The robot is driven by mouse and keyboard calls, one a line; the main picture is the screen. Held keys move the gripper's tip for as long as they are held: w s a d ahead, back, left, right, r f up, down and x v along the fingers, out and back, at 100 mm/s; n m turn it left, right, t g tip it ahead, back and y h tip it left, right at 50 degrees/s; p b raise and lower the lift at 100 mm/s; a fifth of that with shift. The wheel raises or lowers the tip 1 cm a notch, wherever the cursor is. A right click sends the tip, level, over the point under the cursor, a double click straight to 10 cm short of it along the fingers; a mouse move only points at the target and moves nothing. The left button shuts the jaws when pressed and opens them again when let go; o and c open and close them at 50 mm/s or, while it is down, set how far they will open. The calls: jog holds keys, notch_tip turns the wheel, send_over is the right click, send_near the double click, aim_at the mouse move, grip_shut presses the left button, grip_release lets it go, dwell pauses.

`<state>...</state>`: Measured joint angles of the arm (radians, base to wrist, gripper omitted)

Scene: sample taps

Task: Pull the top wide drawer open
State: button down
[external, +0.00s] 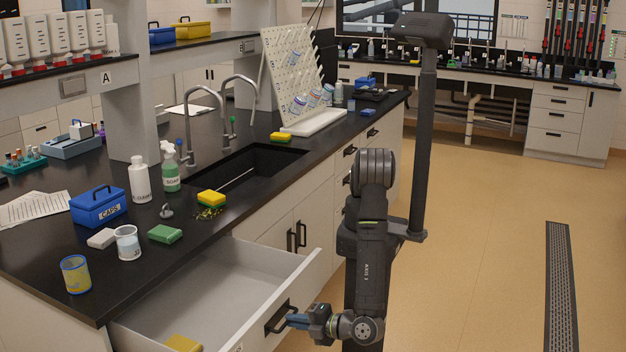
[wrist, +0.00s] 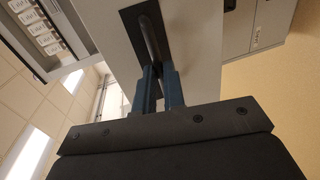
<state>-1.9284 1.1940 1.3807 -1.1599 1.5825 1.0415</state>
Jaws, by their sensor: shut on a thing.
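The top wide drawer (external: 217,290) stands pulled out from under the black counter in the external view, with its grey inside showing and a yellow item (external: 184,343) lying near its front. My gripper (external: 290,319) is at the drawer's front face, shut on the dark bar handle (external: 277,318). In the wrist view, the two blue fingers (wrist: 159,88) close around the handle (wrist: 150,42), which stands out from a dark plate on the pale drawer front (wrist: 190,50).
The black counter (external: 50,245) above holds a blue caps box (external: 98,206), a beaker (external: 127,243), a yellow cup (external: 75,274), bottles and sponges. A closed cupboard (external: 311,222) is beside the drawer. Open floor (external: 480,250) lies to the right.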

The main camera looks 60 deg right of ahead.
jog(key=shift+s, duration=0.15)
jog(key=c, duration=1.5)
grip_release()
jog(key=v, duration=1.7)
jog(key=shift+s, duration=0.25)
jog(key=shift+w, duration=0.1)
jog(key=x, duration=1.7)
jog(key=shift+w, duration=0.2)
jog(key=shift+s, duration=0.1)
